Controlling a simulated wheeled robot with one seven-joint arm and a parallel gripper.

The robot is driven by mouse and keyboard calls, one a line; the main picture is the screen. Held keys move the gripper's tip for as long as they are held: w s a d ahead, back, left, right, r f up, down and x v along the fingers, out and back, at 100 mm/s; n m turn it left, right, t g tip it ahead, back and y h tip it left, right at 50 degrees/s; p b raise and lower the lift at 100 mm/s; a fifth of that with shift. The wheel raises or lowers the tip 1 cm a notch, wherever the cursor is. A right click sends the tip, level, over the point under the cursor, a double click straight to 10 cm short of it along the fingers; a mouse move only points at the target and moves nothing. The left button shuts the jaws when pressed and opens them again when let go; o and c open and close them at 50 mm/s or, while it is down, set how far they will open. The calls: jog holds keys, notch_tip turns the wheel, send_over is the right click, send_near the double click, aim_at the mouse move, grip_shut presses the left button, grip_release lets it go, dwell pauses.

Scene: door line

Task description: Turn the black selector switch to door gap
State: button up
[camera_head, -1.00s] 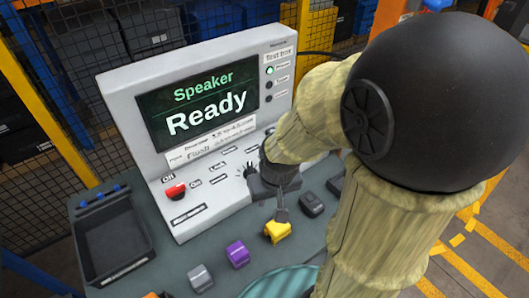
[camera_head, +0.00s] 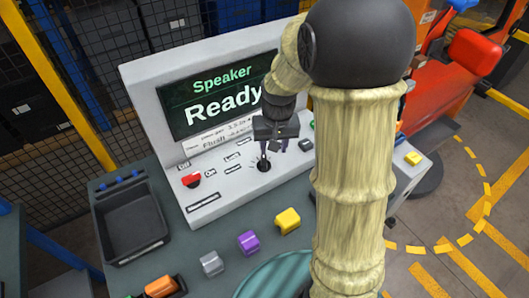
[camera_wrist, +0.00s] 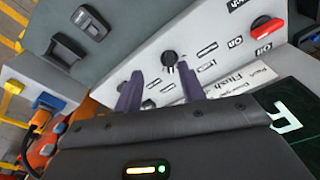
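The black selector switch (camera_head: 264,165) is a small round knob on the sloping front of the light grey test box (camera_head: 225,182). Several small white labels surround it, too small to read surely. In the wrist view the knob (camera_wrist: 168,58) shows just beyond and between my fingertips. Which label it points at I cannot tell. My gripper (camera_head: 274,148) is open and empty, close above the knob; its two purple-grey fingers also show in the wrist view (camera_wrist: 160,70), apart. I see no clear contact.
A red switch (camera_head: 191,180) sits left of the knob. The screen (camera_head: 215,95) reads "Speaker Ready". A black tray (camera_head: 130,225) and grey, purple (camera_head: 248,242) and yellow (camera_head: 287,220) blocks lie on the bench.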

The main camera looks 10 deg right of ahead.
jog(key=m+g+p, duration=0.1)
jog(key=p, duration=0.2)
send_over(264, 158)
jog(key=shift+r, duration=0.4)
notch_tip(264, 158, down, 17)
jog(key=p, duration=0.3)
jog(key=shift+f+p, duration=0.2)
jog(key=shift+p, duration=0.15)
grip_shut()
